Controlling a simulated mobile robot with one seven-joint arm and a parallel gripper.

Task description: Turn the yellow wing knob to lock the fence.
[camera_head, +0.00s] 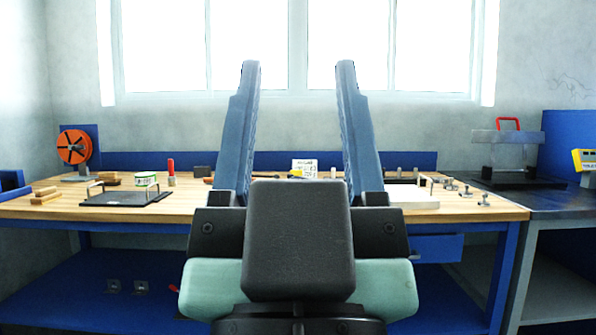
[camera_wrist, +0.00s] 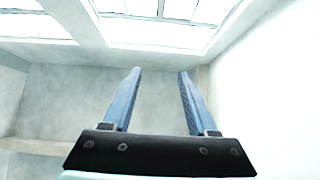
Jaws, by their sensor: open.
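My gripper (camera_head: 298,66) is raised in front of the workbench, its two blue fingers pointing up and spread apart with nothing between them. It also shows open and empty in the wrist view (camera_wrist: 159,72), against the wall and windows. A small yellow piece (camera_head: 296,173) shows low between the fingers, far back on the bench. It is too small and partly covered by my gripper, so I cannot tell whether it is the yellow wing knob. I cannot make out the fence clearly; the middle of the bench is hidden behind my gripper.
The wooden workbench (camera_head: 480,209) spans the view. On its left are an orange reel (camera_head: 74,147), a dark plate (camera_head: 110,200) and a green-white tin (camera_head: 146,179). A pale block (camera_head: 412,198) and small metal fittings lie right. A darker side bench (camera_head: 556,204) stands further right.

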